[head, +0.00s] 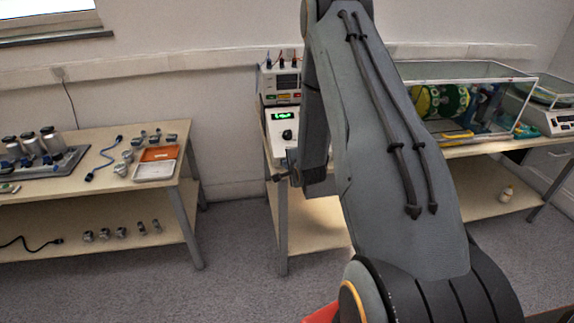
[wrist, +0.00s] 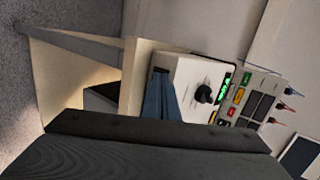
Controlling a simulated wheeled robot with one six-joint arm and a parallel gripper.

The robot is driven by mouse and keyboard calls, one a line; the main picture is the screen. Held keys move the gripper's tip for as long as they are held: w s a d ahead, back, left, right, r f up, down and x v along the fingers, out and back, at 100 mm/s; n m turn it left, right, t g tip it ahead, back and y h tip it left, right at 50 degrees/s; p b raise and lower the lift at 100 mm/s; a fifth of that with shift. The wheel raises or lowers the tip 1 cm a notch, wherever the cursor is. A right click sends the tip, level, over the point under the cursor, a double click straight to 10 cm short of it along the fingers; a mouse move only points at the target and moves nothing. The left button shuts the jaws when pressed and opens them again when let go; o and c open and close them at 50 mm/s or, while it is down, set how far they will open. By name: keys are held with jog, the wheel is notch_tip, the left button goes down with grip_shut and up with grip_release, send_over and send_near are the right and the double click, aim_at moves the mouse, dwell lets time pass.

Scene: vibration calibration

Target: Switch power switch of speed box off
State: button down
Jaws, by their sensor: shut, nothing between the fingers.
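The speed box (head: 275,130) is a pale box with a lit green display and a black knob, on the middle table. It also shows in the wrist view (wrist: 188,72), turned on its side. I cannot make out its power switch for sure; part of the box is hidden by my gripper and arm. My gripper (head: 283,176) is at the near edge of that table, in front of the box. In the wrist view its blue-grey fingers (wrist: 160,92) are together and empty, overlapping the box's front part. Whether they touch it I cannot tell.
Behind the box stands a white instrument (head: 285,84) with coloured buttons and plugs. A glass tank (head: 470,72) is to the right. The left table (head: 100,195) holds metal cylinders, a blue cable and orange and white trays. Floor between the tables is clear.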

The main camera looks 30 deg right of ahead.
jog(key=shift+w+a+b, duration=0.15)
jog(key=shift+w+b, duration=0.3)
jog(key=shift+b, duration=0.15)
jog(key=shift+w+a+r, duration=0.15)
jog(key=shift+a+r, duration=0.1)
jog(key=shift+a, duration=0.05)
jog(key=shift+d, duration=0.15)
jog(key=shift+s+d, duration=0.2)
jog(key=shift+d, duration=0.25)
